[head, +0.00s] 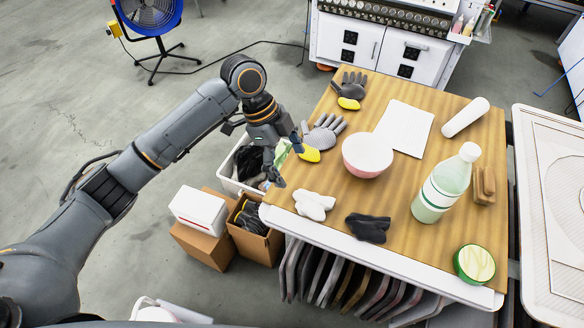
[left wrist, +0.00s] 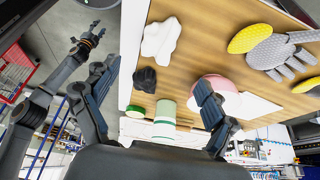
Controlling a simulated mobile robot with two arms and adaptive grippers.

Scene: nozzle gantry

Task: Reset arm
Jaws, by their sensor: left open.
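My left arm comes in from the left in the head view. Its gripper (head: 285,158) points down, open, over the table's left edge and the white bin, left of the pink bowl. In the left wrist view the two fingers of the left gripper (left wrist: 157,76) are spread wide with nothing held between them. Another arm with a gripper (left wrist: 92,36) shows small at the left of the left wrist view and seems to be my right one. Its jaw state is too small to tell. It does not show in the head view.
The wooden table (head: 330,180) holds a pink bowl (head: 367,155), white bottle (head: 445,184), gloves (head: 325,133), paper (head: 404,127), white roll (head: 465,117) and green-rimmed tin (head: 474,264). A white bin (head: 228,184) and cardboard boxes (head: 202,246) stand left of it. Floor beyond is open.

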